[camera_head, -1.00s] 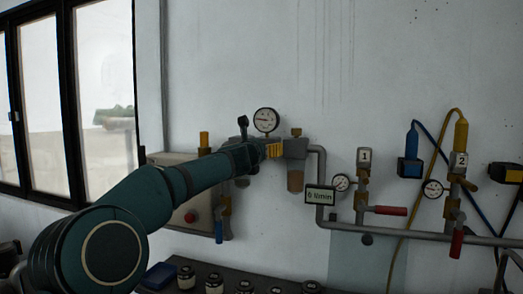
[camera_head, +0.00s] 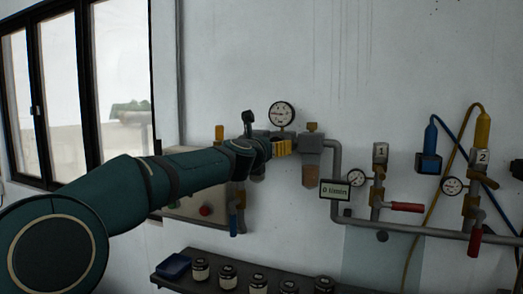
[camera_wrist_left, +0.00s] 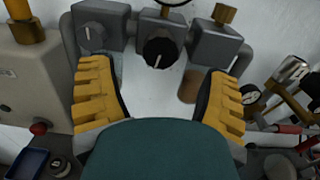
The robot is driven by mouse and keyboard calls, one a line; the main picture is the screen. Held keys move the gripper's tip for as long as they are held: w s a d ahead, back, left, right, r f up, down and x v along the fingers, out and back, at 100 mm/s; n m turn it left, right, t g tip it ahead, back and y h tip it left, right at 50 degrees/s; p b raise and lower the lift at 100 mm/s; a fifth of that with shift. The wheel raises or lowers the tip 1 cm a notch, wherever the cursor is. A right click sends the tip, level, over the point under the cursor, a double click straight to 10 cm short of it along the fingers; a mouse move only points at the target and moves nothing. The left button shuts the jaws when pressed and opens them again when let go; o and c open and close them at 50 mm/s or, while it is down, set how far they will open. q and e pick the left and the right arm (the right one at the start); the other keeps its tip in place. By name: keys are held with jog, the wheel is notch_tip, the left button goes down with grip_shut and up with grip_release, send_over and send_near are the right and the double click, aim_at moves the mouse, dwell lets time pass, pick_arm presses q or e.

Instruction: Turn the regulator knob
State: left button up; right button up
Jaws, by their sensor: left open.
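The regulator knob (camera_wrist_left: 159,52) is black with a white mark pointing down, on the middle grey block below the gauge in the left wrist view. My left gripper (camera_wrist_left: 158,75) is open, with its yellow fingers on either side of the knob's line and the knob apart from both. In the head view my left gripper (camera_head: 283,147) is in front of the regulator, below the round gauge (camera_head: 281,114), and hides the knob. My right gripper is not in view.
A grey knob (camera_wrist_left: 92,37) sits on the block left of the regulator. A brass-topped block (camera_head: 312,143) is on the right, above a small "0 l/min" display (camera_head: 334,190). Red-handled valves (camera_head: 406,207) are farther right. A shelf (camera_head: 216,262) with several jars lies below.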

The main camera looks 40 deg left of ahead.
pick_arm(q)
jog(key=v, duration=0.5)
jog(key=shift+s+d, duration=0.1)
jog(key=shift+s, duration=0.15)
dwell(0.5)
